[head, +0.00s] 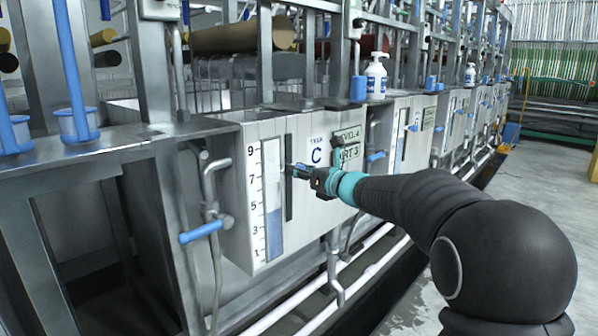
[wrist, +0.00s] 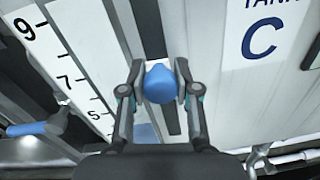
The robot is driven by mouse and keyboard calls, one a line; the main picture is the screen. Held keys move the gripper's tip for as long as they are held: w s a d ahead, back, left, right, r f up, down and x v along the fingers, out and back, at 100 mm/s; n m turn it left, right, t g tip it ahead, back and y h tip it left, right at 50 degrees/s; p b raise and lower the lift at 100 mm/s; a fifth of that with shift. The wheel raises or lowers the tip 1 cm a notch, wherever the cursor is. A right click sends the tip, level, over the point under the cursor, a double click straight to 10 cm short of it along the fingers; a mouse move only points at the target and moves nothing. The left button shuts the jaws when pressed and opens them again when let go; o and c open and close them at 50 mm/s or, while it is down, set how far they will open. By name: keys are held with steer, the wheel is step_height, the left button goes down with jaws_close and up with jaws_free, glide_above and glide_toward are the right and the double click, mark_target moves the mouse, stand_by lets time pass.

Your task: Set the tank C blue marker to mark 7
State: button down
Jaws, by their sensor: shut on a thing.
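The tank C panel (head: 309,206) carries a white scale strip (head: 257,215) with printed numbers, 9 at the top and 1 at the bottom. A dark vertical slot (head: 289,204) runs beside it. The blue marker (wrist: 160,84) is a rounded knob at the slot in the wrist view. My gripper (wrist: 161,80) is shut on it, one finger on each side. In the head view my gripper (head: 291,171) covers the marker, in the upper part of the slot, roughly level with mark 7 (head: 251,180). The exact reading cannot be told.
A blue-handled valve (head: 201,232) and pipe stand left of the panel. A tank C label (head: 317,155) and a green sign (head: 348,153) are at the right. A white pump bottle (head: 376,78) stands on the ledge above. Open floor (head: 560,190) lies right.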

steer(key=c, duration=0.8)
jaws_free()
steer(key=shift+d, duration=0.1)
steer(key=v, duration=1.1)
steer(key=shift+s+d, duration=0.25)
steer(key=shift+s, duration=0.1)
